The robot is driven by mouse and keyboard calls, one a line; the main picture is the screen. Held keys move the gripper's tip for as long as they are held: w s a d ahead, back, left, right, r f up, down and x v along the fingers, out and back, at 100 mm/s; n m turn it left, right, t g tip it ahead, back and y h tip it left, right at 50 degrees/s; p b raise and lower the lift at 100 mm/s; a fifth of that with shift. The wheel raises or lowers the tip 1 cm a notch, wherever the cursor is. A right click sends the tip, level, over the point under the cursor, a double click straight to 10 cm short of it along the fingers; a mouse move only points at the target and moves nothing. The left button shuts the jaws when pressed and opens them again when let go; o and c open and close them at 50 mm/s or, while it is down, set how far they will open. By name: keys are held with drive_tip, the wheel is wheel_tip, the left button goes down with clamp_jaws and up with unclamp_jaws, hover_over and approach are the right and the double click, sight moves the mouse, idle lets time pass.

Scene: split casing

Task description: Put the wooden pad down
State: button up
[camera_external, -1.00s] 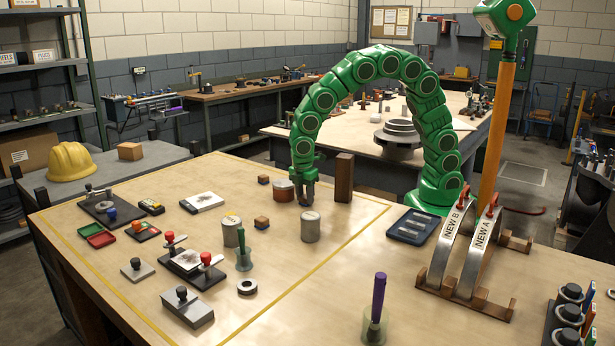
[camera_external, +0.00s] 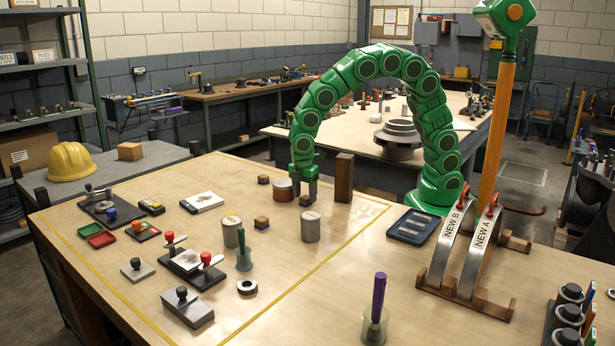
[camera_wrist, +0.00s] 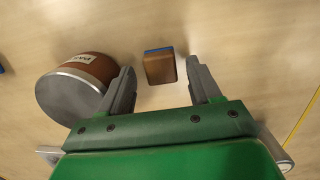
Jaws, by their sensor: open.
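The wooden pad (camera_wrist: 160,69) is a small brown block with a blue edge. In the wrist view it rests on the tabletop between my fingers, with a gap on both sides. My gripper (camera_wrist: 160,75) is open and empty around it. In the outside view my gripper (camera_external: 305,196) points down at the far part of the table, just right of a reddish-brown labelled tin.
The tin (camera_wrist: 83,85) stands close beside my left finger. A tall dark wooden block (camera_external: 344,178) stands to the right, and a grey canister (camera_external: 311,227) in front.

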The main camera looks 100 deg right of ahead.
sight(303, 198)
wheel_tip(303, 198, up, 10)
drive_tip(key=shift+w+a+r, duration=0.2)
drive_tip(key=shift+w+a, duration=0.15)
drive_tip(key=shift+w, duration=0.05)
drive_tip(key=shift+o, duration=0.5)
drive_tip(key=shift+r, duration=0.3)
